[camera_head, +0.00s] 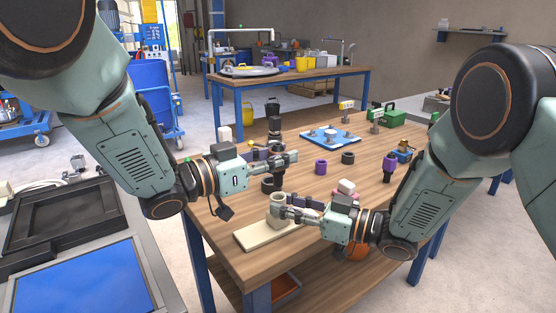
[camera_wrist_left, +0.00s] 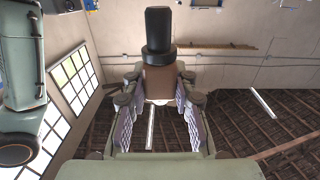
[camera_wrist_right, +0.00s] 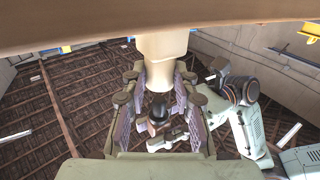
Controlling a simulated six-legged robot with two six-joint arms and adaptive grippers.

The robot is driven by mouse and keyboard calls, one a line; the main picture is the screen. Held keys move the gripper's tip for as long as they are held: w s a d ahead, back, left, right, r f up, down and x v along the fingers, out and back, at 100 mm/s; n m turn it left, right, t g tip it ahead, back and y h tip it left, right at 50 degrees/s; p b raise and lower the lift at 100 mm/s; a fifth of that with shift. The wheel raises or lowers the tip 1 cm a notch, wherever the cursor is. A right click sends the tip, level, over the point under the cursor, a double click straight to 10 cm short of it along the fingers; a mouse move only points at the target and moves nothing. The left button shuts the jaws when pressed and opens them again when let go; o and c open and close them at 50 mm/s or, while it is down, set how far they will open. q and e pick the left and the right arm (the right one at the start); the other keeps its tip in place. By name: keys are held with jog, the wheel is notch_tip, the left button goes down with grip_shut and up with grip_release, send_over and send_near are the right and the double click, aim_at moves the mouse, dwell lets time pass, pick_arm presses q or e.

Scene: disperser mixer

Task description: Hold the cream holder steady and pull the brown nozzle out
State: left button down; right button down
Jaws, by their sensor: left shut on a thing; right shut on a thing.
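The cream holder (camera_head: 277,208) stands upright on a cream base plate (camera_head: 252,238) on the wooden table. My right gripper (camera_head: 287,212) is shut on the holder from the right; the holder also fills its fingers in the right wrist view (camera_wrist_right: 162,72). My left gripper (camera_head: 278,160) is higher, shut on the brown nozzle. The brown body (camera_wrist_left: 158,82) shows between its fingers in the left wrist view, with a black collar and black cylinder beyond. In the head view the fingers mostly hide the nozzle; its black end (camera_head: 268,186) shows below them. The nozzle appears apart from the holder.
Small purple (camera_head: 321,167) and black (camera_head: 348,158) parts stand to the right on the table (camera_head: 240,265). Behind them is a blue tray (camera_head: 330,137). White and pink pieces (camera_head: 347,187) lie close to my right gripper. Dark upright parts (camera_head: 273,112) show behind my left gripper.

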pick_arm(q)
jog(key=shift+r, duration=0.3)
jog(key=shift+r, duration=2)
jog(key=s+a+r, duration=0.3)
jog(key=a+r, duration=0.2)
jog(key=shift+s, duration=0.2)
pick_arm(e)
jog(key=c, duration=1.4)
grip_release()
